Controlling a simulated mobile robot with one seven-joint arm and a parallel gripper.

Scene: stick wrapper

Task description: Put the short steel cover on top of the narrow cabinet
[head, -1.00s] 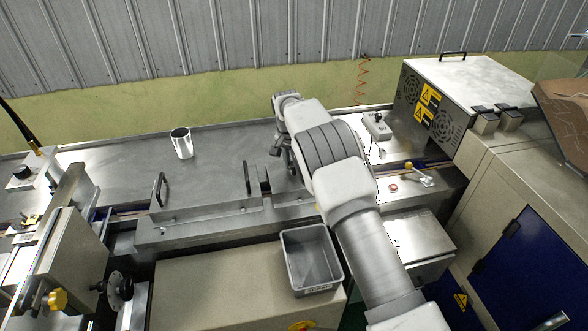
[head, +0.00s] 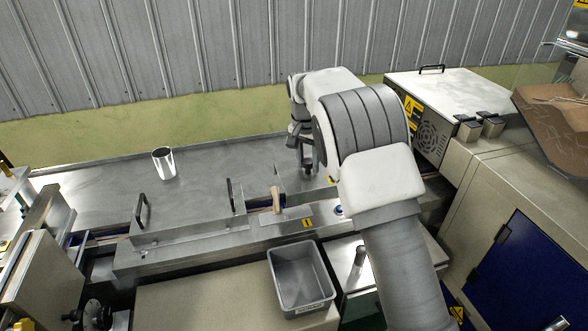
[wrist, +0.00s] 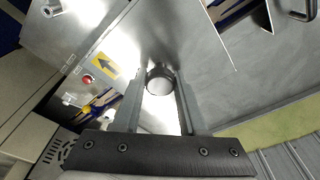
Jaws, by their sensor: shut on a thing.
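My gripper (wrist: 160,75) is in the middle of the wrist view, its two fingers closed on a round grey metal piece (wrist: 160,80). I cannot tell whether this piece belongs to the short steel cover, and no separate short cover shows clearly. In the head view my gripper (head: 305,163) points down over the steel bench. A thin upright steel plate (head: 281,180) is just left of it. A beige cabinet with a blue door (head: 515,262) stands at the right. A low steel-topped cabinet (head: 350,262) is partly behind my arm. I cannot tell which is the narrow cabinet.
A long steel cover with black handles (head: 190,228) lies left of my gripper. A steel cup (head: 164,163) stands on the bench. A grey bin (head: 300,278) is in front. A fan box (head: 440,110) stands behind on the right. The bench's back left is clear.

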